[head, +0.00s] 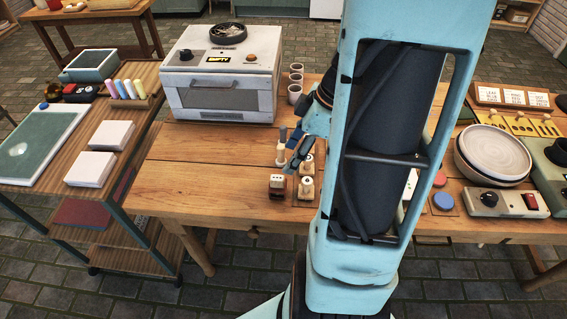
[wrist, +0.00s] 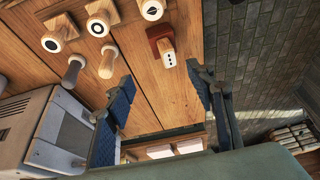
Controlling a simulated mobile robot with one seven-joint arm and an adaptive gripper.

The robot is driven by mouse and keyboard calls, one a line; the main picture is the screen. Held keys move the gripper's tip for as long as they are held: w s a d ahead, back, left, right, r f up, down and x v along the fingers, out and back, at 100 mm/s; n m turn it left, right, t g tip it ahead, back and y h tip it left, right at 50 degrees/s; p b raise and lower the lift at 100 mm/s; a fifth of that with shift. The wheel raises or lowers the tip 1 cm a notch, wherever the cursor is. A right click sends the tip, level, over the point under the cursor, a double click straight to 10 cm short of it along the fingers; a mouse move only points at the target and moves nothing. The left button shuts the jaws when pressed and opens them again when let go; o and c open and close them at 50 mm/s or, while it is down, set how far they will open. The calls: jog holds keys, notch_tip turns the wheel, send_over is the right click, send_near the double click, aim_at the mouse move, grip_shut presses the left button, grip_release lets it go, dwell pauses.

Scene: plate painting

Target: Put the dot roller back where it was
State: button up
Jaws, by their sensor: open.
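A small piece with a white, dark-dotted face, which looks like the dot roller (wrist: 169,60), sits at a red-brown block (wrist: 158,33) on the wooden table. The dotted piece also shows in the head view (head: 277,179), at the table's front part, left of the arm. I cannot tell whether it rests in the block or is one piece with it. My gripper (wrist: 164,98) is open, with bare table seen between its blue fingers. In the head view my gripper (head: 291,147) is above the table near the dotted piece, apart from it.
Several wooden-handled stamps (wrist: 97,27) stand close beside the dotted piece. A grey kiln-like box (head: 220,95) and cups (head: 295,93) are behind. A side cart (head: 80,200) stands left. Plates (head: 492,153) and a control box (head: 505,203) are right. The table's left front is clear.

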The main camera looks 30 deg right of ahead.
jog(key=v, duration=0.2)
jog(key=shift+s+d+r, duration=0.1)
jog(key=shift+r, duration=0.1)
dwell(0.4)
